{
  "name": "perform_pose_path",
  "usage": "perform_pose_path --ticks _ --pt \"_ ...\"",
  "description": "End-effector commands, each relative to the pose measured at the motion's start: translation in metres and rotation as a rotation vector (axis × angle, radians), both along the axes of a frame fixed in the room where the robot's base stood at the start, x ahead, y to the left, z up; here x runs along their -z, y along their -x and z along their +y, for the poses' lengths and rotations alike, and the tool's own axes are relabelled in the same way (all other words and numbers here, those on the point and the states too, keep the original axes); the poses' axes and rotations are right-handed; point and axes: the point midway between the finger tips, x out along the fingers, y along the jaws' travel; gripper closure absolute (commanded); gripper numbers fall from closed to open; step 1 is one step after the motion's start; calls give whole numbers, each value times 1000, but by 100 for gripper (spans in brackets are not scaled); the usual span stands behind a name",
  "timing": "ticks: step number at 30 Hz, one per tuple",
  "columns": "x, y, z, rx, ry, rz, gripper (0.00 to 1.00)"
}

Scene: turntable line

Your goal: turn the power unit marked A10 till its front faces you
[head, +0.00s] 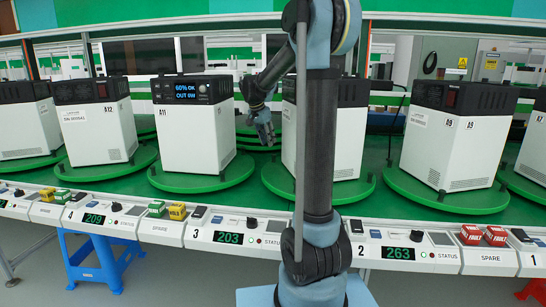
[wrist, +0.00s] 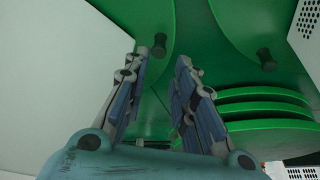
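The unit between those marked A11 and A9 (head: 352,125) stands on a green turntable (head: 352,190) in the head view. My own arm hides much of it, and I cannot read an A10 mark or see a display on it. My gripper (head: 268,138) hangs in the gap between it and the A11 unit, above the green bench. In the wrist view my gripper (wrist: 160,105) is open, with nothing between its two fingers. A pale wall (wrist: 55,75) fills the left side there, and a white perforated unit (wrist: 305,30) shows at top right; I cannot tell which units these are.
Unit A11 (head: 195,135) stands left of my gripper, its lit display facing me. Units A12 (head: 98,130) and A9 (head: 445,140) stand on turntables further out. A control strip (head: 225,237) with switches and readouts runs along the front. Black knobs (wrist: 266,60) rise from the turntables.

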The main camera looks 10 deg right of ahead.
Motion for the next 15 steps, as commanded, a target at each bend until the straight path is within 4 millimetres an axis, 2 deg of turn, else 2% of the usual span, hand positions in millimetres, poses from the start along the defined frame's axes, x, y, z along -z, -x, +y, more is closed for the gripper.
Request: perform_pose_path --ticks 9,15 --pt "52 -13 -17 1 0 0 75" --pt "74 -19 -24 0 1 1 75"
